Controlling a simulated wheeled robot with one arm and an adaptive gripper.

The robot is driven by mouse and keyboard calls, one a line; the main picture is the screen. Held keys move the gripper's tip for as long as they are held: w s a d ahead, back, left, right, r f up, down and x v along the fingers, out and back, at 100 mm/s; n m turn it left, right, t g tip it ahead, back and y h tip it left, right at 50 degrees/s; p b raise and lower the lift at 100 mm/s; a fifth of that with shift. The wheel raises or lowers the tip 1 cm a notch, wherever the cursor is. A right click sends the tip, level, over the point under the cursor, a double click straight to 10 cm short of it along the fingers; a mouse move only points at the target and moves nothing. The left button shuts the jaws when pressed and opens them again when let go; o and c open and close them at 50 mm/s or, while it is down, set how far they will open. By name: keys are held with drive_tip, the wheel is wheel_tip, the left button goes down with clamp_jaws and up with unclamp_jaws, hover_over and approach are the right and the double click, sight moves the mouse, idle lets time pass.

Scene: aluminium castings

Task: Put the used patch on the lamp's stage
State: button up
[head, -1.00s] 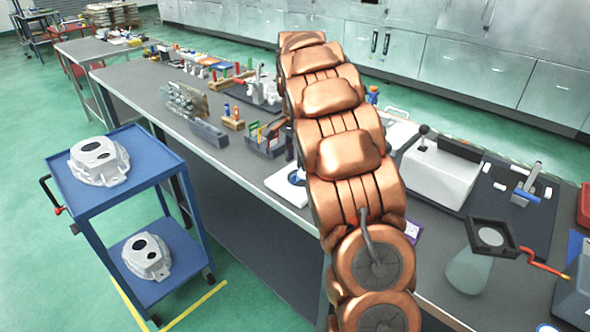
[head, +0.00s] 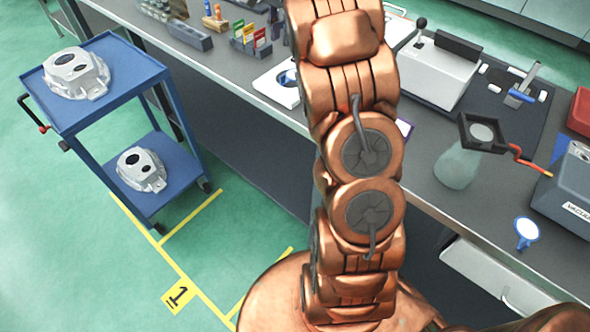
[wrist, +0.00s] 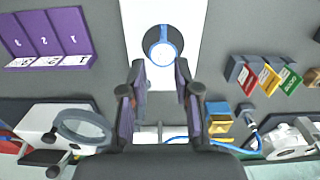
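My gripper (wrist: 160,75) is open, with nothing visible between its dark fingers in the wrist view. Ahead of the fingertips lies a white plate (wrist: 137,18) bearing a round, blue-rimmed disc (wrist: 160,52) with a pale centre. I cannot tell whether this disc is the used patch. In the head view the white plate (head: 268,82) lies at the bench's front edge, partly behind my arm, which hides the gripper. A similar white disc with a blue rim and tab (head: 526,230) is at the lower right. I cannot identify the lamp's stage for certain.
A glass flask (head: 457,167) with a dark square top and the vacuum box (head: 562,190) stand at the right. The wrist view shows a purple numbered holder (wrist: 50,30), coloured cards (wrist: 268,78) and a grey ring (wrist: 85,126). A blue trolley (head: 120,90) holds castings.

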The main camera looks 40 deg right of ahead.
drive_tip(key=s+a+n+g, duration=0.1)
drive_tip(key=s+a+n, duration=0.6)
drive_tip(key=s+a, duration=1)
drive_tip(key=s+a+f+n, duration=0.3)
drive_tip(key=s+f+n, duration=0.1)
drive_tip(key=s, duration=0.6)
drive_tip(key=s+a+f+n, duration=0.3)
drive_tip(key=s+f+n, duration=0.1)
drive_tip(key=s, duration=0.6)
drive_tip(key=shift+s+a+f+g, duration=0.15)
drive_tip(key=shift+f+g, duration=0.25)
drive_tip(key=shift+r, duration=0.1)
wheel_tip(320, 180, up, 5)
drive_tip(key=p, duration=0.5)
